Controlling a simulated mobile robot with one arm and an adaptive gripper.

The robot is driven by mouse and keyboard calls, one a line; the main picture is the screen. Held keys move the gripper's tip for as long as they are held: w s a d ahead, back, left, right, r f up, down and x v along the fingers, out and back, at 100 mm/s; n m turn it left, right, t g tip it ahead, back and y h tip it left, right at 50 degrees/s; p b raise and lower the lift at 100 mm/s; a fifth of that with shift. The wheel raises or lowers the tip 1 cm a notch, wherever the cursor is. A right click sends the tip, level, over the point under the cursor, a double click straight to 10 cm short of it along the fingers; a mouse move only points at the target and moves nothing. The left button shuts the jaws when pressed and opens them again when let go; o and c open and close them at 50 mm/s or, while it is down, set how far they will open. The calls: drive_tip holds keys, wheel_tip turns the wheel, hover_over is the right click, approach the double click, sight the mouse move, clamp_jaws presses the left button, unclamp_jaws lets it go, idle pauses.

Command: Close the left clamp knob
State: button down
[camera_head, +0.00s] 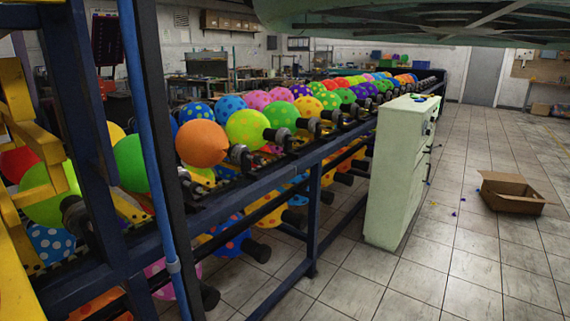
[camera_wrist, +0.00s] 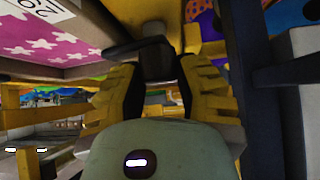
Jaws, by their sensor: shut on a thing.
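In the wrist view my gripper (camera_wrist: 160,72) reaches forward, with one dark finger on each side of a dark clamp knob (camera_wrist: 157,60). The fingers are shut on this knob. A black bar or lever sticks out to the left at the knob's top. The contact at the fingertips is dark and hard to make out. The head view does not show my gripper or the knob clearly.
A pink panel with white stars (camera_wrist: 50,35) hangs at the upper left of the wrist view. A dark blue post (camera_wrist: 262,110) stands close on the right.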

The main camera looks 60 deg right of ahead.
drive_tip(key=shift+f+m+h+b, duration=0.1)
drive_tip(key=shift+m+h+b, duration=0.25)
drive_tip(key=shift+m+h, duration=0.35)
drive_tip(key=c, duration=0.6)
unclamp_jaws()
drive_tip(key=shift+s+a, duration=0.1)
drive_tip(key=shift+s, duration=0.05)
drive_tip(key=shift+v, duration=1.85)
drive_tip(key=v, duration=0.4)
